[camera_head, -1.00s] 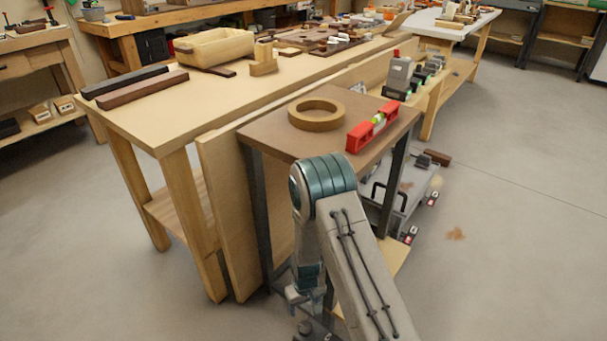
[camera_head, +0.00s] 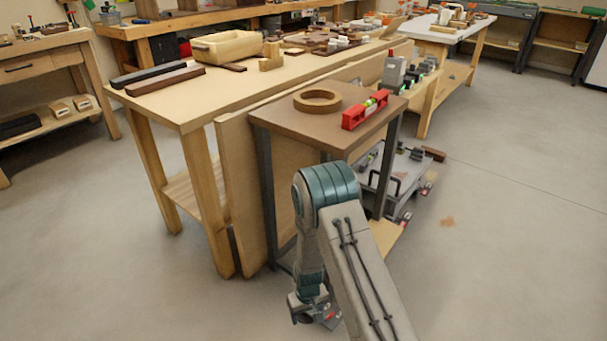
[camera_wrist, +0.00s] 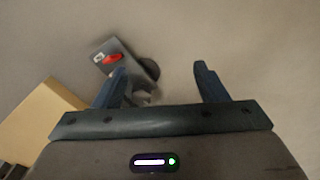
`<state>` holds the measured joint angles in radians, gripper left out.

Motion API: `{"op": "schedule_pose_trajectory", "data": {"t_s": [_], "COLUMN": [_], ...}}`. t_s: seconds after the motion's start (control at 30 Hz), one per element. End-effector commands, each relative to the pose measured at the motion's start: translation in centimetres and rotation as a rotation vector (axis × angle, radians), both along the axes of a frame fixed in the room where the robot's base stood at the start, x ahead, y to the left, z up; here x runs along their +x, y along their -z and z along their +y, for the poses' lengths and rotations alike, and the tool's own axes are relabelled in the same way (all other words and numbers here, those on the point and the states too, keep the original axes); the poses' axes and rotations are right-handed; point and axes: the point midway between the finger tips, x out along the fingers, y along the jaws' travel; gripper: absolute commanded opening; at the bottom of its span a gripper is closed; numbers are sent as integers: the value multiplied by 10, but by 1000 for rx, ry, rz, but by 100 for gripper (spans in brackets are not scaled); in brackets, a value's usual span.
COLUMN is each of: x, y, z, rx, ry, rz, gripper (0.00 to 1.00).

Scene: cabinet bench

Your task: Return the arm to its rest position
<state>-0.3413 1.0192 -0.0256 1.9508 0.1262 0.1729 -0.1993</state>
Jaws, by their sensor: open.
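My arm is folded in the lower middle of the head view, with its elbow up and its forearm hanging down. My gripper (camera_head: 318,316) hangs low there, beside the small side table, and its fingers are hard to make out in that view. In the wrist view my gripper (camera_wrist: 160,88) shows two dark blue fingers spread wide apart. Nothing is held between them. Behind the fingers is grey floor.
A small side table (camera_head: 285,119) carries a wooden ring (camera_head: 317,107) and a red level (camera_head: 365,115). A long workbench (camera_head: 170,105) stands behind it. A grey cart (camera_head: 409,165) is at the right. Open floor (camera_head: 510,240) lies to the right and front.

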Motion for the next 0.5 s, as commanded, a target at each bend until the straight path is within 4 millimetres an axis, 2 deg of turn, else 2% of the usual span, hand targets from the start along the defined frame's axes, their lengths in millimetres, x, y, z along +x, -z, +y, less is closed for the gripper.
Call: {"op": "schedule_pose_trajectory", "data": {"t_s": [0.03,0.37,0.5], "x": [3,9,13], "y": [-14,-89,-134], "z": [0,0,-6], "rx": [3,17,24], "ry": [3,23,45], "rz": [-6,-21,-32], "gripper": [66,66,66]}}
